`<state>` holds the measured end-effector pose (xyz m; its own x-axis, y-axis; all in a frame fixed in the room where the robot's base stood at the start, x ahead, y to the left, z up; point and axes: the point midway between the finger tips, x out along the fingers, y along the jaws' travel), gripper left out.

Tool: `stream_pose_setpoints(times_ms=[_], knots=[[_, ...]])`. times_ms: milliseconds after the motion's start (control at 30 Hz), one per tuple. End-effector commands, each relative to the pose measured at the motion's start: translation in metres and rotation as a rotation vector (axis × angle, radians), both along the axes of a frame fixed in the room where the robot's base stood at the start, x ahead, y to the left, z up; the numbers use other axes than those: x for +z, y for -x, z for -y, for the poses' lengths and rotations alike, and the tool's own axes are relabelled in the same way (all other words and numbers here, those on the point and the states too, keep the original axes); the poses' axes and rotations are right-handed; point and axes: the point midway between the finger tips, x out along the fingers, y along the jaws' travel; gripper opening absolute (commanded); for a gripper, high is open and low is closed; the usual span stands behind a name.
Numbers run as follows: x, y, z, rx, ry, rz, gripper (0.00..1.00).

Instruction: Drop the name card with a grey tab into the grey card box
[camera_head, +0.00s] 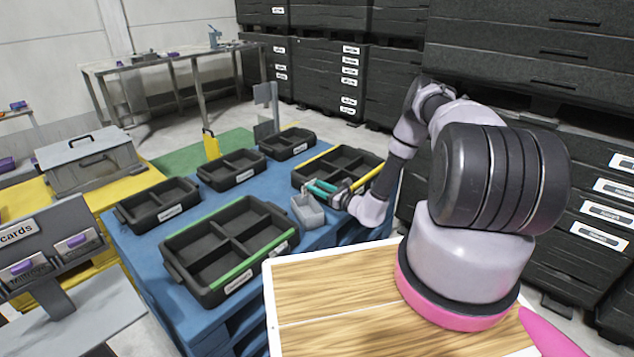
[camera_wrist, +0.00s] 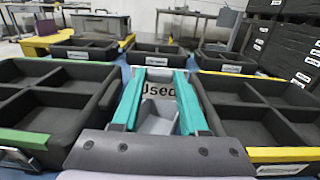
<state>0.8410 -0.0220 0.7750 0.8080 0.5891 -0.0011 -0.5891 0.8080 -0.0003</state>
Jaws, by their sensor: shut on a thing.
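My gripper (camera_head: 322,188), with teal fingers, is over the blue surface beside a small grey open box (camera_head: 307,210), the grey card box. In the wrist view my gripper (camera_wrist: 157,75) is shut on the name card, with a pale grey piece between the fingertips. A light plate lettered "Used" shows between the fingers; I cannot tell whether it is the card's face or part of the box. The grey card box (camera_wrist: 158,124) lies below and between the fingers in that view. The card's full outline and its tab are not clear.
Black divided trays stand around the box: a green-edged one (camera_head: 208,240) at left and a yellow-edged one (camera_head: 302,173) behind my gripper. Smaller black trays (camera_head: 158,218) line the far side. A card stand (camera_head: 30,236) with purple-tabbed cards is at far left.

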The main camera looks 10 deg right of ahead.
Motion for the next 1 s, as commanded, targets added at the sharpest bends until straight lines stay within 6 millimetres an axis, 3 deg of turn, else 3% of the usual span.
stream_pose_setpoints(times_ms=[233,600,633,700,733,1000], knots=[[-0.024,0.0,0.0,-0.001,-0.001,-0.001,0.0],[-0.028,-0.001,0.0,-0.001,-0.001,0.001,0.0],[-0.028,-0.001,0.0,-0.001,-0.001,0.001,0.47],[-0.028,-0.001,0.0,-0.001,-0.001,0.001,0.74],[-0.028,-0.001,0.0,-0.001,-0.001,0.001,0.78],[-0.028,0.0,0.0,-0.002,-0.001,0.0,0.78]])
